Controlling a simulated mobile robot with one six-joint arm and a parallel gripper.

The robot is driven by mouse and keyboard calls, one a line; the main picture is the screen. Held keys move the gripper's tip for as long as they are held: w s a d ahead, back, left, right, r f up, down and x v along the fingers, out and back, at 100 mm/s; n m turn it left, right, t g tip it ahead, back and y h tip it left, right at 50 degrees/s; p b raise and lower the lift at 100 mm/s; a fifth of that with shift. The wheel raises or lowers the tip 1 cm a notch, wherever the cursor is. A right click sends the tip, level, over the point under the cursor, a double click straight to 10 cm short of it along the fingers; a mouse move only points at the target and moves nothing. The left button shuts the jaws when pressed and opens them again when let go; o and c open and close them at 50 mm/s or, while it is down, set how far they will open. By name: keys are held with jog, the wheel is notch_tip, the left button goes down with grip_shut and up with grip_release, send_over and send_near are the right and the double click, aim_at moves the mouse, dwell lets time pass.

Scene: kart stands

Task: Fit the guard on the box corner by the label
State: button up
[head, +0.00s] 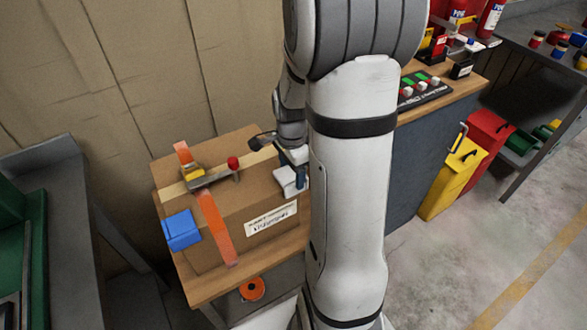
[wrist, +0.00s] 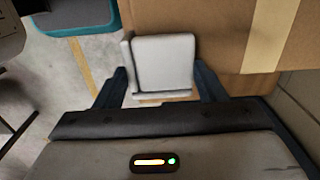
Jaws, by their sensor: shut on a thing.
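A brown cardboard box (head: 215,165) lies on a wooden-topped stand, with a white printed label (head: 270,218) on its front face. My gripper (head: 297,168) is at the box's right end, partly hidden behind my arm. It is shut on a white corner guard (head: 288,183), just above and right of the label. In the wrist view the guard (wrist: 163,65) sits between both fingers and overlaps the corner of the box (wrist: 215,35). I cannot tell whether it is seated on the box or slightly above it. A blue guard (head: 182,230) covers the front left corner.
An orange strap (head: 215,228) crosses the box, with a tensioner (head: 212,178) on top. Beige tape (wrist: 270,35) runs along the box. An orange roll (head: 252,289) lies below the tabletop. A control panel (head: 420,88) stands on a bench at right, beside yellow and red bins.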

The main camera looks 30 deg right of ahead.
aim_at(292, 174)
jog(key=shift+f, duration=0.25)
jog(key=o, duration=1)
jog(key=shift+r, duration=0.1)
jog(key=shift+c, duration=0.2)
notch_tip(292, 174, up, 12)
jog(key=s+a+r+n+t, duration=0.2)
jog(key=s+a+n, duration=0.9)
jog(key=n, duration=0.6)
jog(key=shift+s+a+r+n+p, duration=0.15)
jog(key=shift+s+a+n+p, duration=0.25)
jog(key=shift+s, duration=0.2)
